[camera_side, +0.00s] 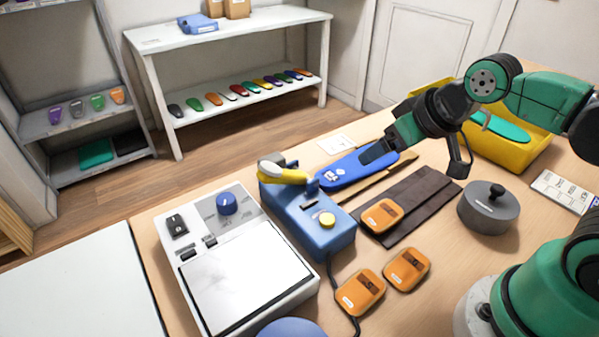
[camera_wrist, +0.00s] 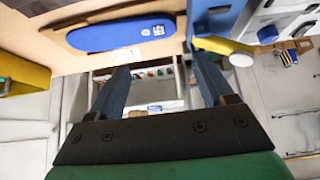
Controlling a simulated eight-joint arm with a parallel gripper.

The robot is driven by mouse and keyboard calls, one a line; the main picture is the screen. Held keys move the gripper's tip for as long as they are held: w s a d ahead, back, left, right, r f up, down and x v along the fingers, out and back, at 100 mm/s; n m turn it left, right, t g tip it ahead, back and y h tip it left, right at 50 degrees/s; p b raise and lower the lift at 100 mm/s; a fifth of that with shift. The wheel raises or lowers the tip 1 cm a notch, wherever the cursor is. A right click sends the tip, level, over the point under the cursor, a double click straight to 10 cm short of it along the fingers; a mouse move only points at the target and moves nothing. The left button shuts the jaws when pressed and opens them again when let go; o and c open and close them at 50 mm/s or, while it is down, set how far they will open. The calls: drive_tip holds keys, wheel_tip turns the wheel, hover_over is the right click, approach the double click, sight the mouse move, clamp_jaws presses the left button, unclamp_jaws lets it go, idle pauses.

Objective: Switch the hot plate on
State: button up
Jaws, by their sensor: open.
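The hot plate (camera_side: 250,275) is a white box with a pale flat top at the front left. Its control panel carries a blue round knob (camera_side: 227,204) and a black rocker switch (camera_side: 176,224). Whether it is on cannot be told. In the wrist view the blue knob (camera_wrist: 267,34) shows at the upper right, on the partly cut-off hot plate (camera_wrist: 285,18). My gripper (camera_side: 374,155) is open and empty, above or beside the blue insole (camera_side: 345,172), well to the right of the hot plate. Its two fingers (camera_wrist: 160,82) stand apart in the wrist view.
Orange pads (camera_side: 361,293), a dark mat (camera_side: 420,200), a grey lidded weight (camera_side: 488,212) and a yellow bin (camera_side: 510,148) occupy the right side.

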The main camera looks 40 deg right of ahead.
drive_tip(key=shift+w+a+r, duration=0.1)
drive_tip(key=shift+r, duration=0.05)
drive_tip(key=c, duration=0.6)
drive_tip(key=shift+w+a+r+g, duration=0.3)
drive_tip(key=shift+w+a+r, duration=0.55)
drive_tip(key=shift+w+r, duration=0.1)
clamp_jaws()
drive_tip(key=w+a+r+g, duration=0.1)
drive_tip(key=w+a+r, duration=0.1)
drive_tip(key=w+a, duration=0.3)
drive_tip(key=w+a+r+g, duration=0.1)
drive_tip(key=w+a+r, duration=0.15)
drive_tip(key=a, duration=0.35)
drive_tip(key=w+a+f, duration=0.1)
drive_tip(key=a, duration=1.4)
drive_tip(key=shift+w+a+g, duration=0.15)
drive_tip(key=shift+a+g, duration=0.15)
drive_tip(key=shift+g, duration=0.1)
drive_tip(key=shift+f, duration=0.1)
